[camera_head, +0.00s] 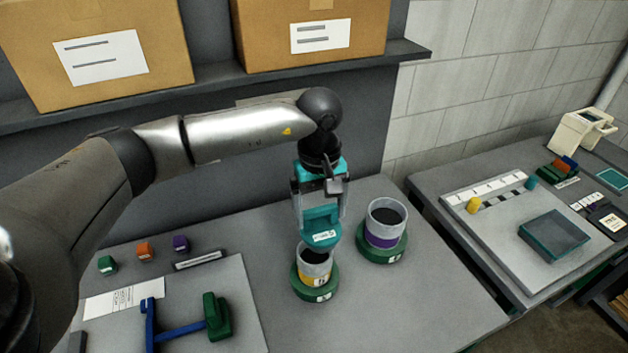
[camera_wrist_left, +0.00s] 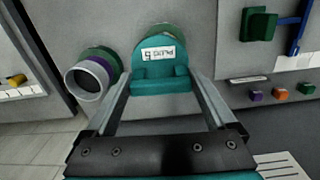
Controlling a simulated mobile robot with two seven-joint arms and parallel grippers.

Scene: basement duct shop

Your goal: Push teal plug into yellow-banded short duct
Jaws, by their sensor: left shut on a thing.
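My left gripper (camera_head: 320,212) is shut on the teal plug (camera_head: 321,236), which carries a white label. It holds the plug over the yellow-banded short duct (camera_head: 315,276), which stands upright in a green base. The plug covers the back of the duct's mouth in the head view, and the dark opening shows below it. I cannot tell whether they touch. In the left wrist view the plug (camera_wrist_left: 161,76) sits between the two fingers (camera_wrist_left: 162,85) and hides the duct. Only part of a green base (camera_wrist_left: 152,30) shows behind it. My right gripper is not in view.
A purple-banded duct (camera_head: 382,236) stands close by on the right in its own green base. Small green (camera_head: 107,264), orange (camera_head: 145,251) and purple (camera_head: 180,243) blocks and a blue-and-green tool (camera_head: 180,328) lie left. Boxes (camera_head: 310,60) fill the shelf behind. Bench is clear at front right.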

